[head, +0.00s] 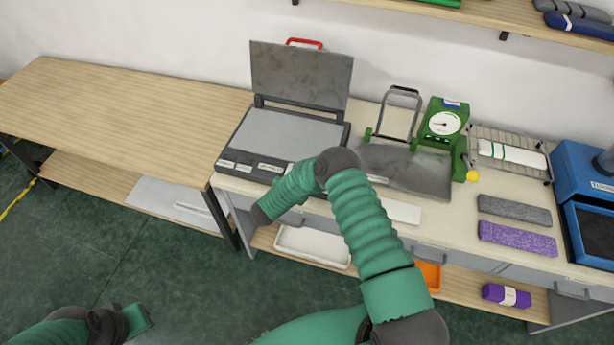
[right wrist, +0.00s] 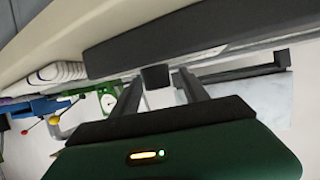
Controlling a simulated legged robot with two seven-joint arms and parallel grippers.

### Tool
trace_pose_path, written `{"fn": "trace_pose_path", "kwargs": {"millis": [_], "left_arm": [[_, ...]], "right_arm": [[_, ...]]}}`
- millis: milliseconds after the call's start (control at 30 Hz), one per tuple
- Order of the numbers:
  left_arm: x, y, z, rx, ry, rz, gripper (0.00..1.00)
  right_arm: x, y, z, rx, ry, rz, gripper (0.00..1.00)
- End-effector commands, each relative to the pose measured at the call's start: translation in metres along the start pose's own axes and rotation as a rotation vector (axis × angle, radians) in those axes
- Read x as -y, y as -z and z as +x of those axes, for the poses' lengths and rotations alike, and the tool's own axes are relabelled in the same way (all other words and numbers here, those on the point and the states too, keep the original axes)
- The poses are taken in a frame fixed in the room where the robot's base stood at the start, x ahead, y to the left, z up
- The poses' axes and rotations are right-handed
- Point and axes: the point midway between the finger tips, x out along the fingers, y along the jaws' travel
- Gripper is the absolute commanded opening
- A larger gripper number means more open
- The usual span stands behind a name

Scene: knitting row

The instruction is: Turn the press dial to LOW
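The press (head: 285,135) is a grey flat machine on the counter with its lid (head: 300,75) raised. Pale labels (head: 270,167) line its front edge; their words are too small to read. In the right wrist view a dark dial (right wrist: 155,77) sticks out from the press's dark edge (right wrist: 190,35). My right gripper (right wrist: 160,82) has its fingers apart, one on each side of the dial, with narrow gaps showing. The dial's pointer and setting cannot be made out. In the head view my right arm hides the dial. My left gripper (head: 137,318) is low at the left, away from the press; its fingers are unclear.
A green scale (head: 442,122), a wire rack (head: 510,152), grey and purple knitted pieces (head: 517,239) and a blue machine (head: 585,175) stand to the right. A wooden table (head: 120,110) with a clear top is at the left. A white tray (head: 312,246) sits below the counter.

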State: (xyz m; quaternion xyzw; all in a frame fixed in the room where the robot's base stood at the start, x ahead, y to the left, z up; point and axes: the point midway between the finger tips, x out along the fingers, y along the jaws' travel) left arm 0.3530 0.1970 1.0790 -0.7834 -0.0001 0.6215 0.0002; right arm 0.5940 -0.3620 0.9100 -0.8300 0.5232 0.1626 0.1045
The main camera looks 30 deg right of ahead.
Motion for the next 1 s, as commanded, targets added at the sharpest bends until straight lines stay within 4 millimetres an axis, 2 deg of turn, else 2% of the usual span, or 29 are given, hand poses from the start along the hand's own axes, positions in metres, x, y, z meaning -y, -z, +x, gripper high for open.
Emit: {"fn": "trace_pose_path", "kwargs": {"millis": [267, 367, 467, 800, 900, 1000], "left_arm": [[0.000, 0.000, 0.000, 0.000, 0.000, 0.000, 0.36], [0.000, -0.001, 0.002, 0.000, 0.000, 0.000, 0.36], [0.000, -0.001, 0.005, 0.000, 0.000, 0.000, 0.36], [0.000, -0.005, 0.020, 0.000, 0.000, 0.000, 0.36], [0.000, -0.005, 0.022, 0.000, 0.000, 0.000, 0.36], [0.000, -0.006, 0.024, 0.000, 0.000, 0.000, 0.36]], "right_arm": [[-0.001, -0.002, -0.001, 0.003, -0.001, -0.002, 0.53], [0.000, -0.002, -0.008, 0.003, 0.001, -0.002, 0.53], [0.001, -0.003, -0.027, 0.003, 0.003, -0.004, 0.53], [0.002, -0.004, -0.125, 0.001, 0.005, -0.003, 0.53], [0.002, -0.003, -0.147, 0.001, 0.004, -0.002, 0.53], [0.002, -0.003, -0.161, 0.002, 0.002, -0.003, 0.53]]}}
